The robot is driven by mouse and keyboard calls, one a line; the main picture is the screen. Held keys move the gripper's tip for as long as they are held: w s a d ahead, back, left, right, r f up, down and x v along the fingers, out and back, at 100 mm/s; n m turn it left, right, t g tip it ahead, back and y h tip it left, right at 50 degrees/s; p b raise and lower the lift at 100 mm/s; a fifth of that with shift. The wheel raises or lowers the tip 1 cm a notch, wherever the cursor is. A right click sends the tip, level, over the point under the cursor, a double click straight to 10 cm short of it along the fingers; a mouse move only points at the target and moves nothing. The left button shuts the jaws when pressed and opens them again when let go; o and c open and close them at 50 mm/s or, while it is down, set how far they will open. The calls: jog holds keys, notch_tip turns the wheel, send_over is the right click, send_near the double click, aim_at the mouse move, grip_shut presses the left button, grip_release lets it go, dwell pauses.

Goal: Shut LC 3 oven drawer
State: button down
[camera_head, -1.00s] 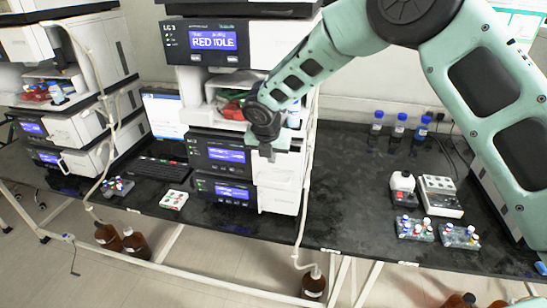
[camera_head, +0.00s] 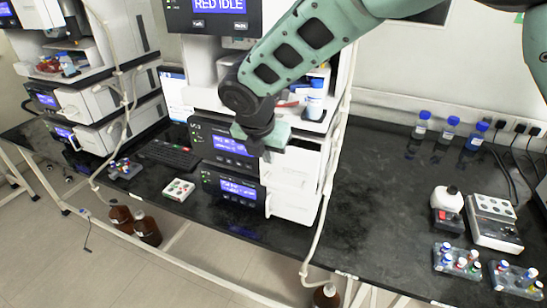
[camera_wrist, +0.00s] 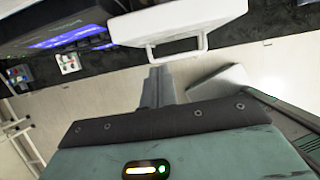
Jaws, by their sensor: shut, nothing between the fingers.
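The LC 3 stack stands at the middle of the bench in the head view, with dark display modules (camera_head: 222,145) on its left side. In the wrist view a white drawer front (camera_wrist: 190,20) with a looped handle (camera_wrist: 178,50) lies just beyond my fingertips. My gripper (camera_head: 267,153) is shut and empty in front of the stack, above the lower box. It also shows in the wrist view (camera_wrist: 158,72). I cannot tell whether it touches the handle or how far the drawer stands out.
A tubing line (camera_head: 330,190) hangs down the stack's right side to a brown bottle (camera_head: 327,296) on the floor. A keyboard (camera_head: 168,155) and a small vial tray (camera_head: 178,190) lie to the left. Blue-capped bottles (camera_head: 450,128) stand at right. The bench right of the stack is partly clear.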

aim_at(280, 160)
jog(key=p+x, duration=0.2)
jog(key=x, duration=0.6)
jog(key=shift+f, duration=0.15)
jog(key=shift+w+d+p, duration=0.2)
jog(key=shift+w+d, duration=0.1)
jog(key=shift+w, duration=0.5)
jog(key=shift+w+d+p, duration=0.2)
jog(key=shift+w+d, duration=0.1)
jog(key=shift+w, duration=0.5)
jog(key=shift+w+d+p, duration=0.2)
jog(key=shift+w+d, duration=0.1)
jog(key=shift+w, duration=0.5)
